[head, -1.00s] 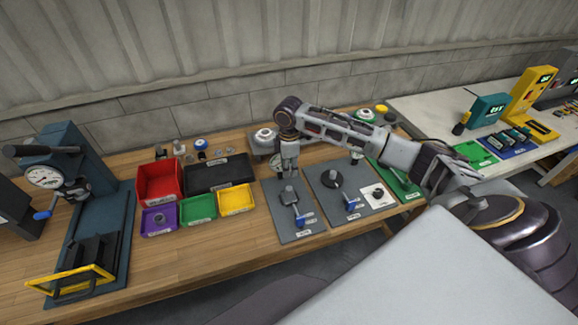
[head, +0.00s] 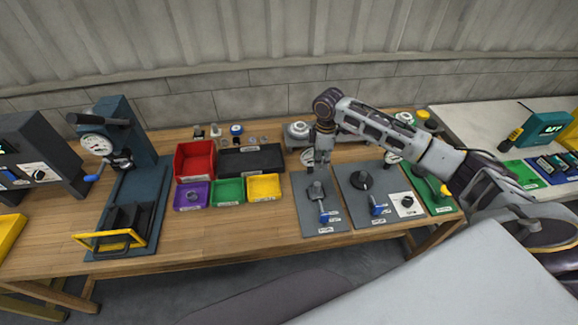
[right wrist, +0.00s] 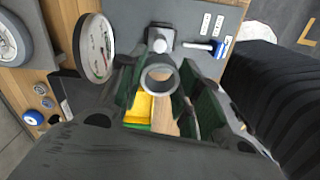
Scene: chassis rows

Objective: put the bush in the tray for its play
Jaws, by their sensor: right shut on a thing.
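My right gripper (head: 317,165) is above the left grey plate (head: 309,223) in the head view. Its fingers are shut on the bush (right wrist: 160,78), a grey metal ring whose open bore faces the camera in the right wrist view. The bush is too small to make out in the head view. The small trays stand left of the gripper: purple (head: 178,204), green (head: 228,202) and yellow (head: 264,197). A ring-shaped part (head: 192,196) lies in the purple tray. A grey fixture post (head: 316,191) stands on the plate below the gripper. My left gripper is out of view.
A red bin (head: 195,174) and a black tray (head: 262,161) stand behind the small trays. A dial gauge (right wrist: 95,48) is close beside the gripper. A second grey plate (head: 350,205) is to its right. A blue press (head: 121,135) stands at left. Bare wood lies in front of the trays.

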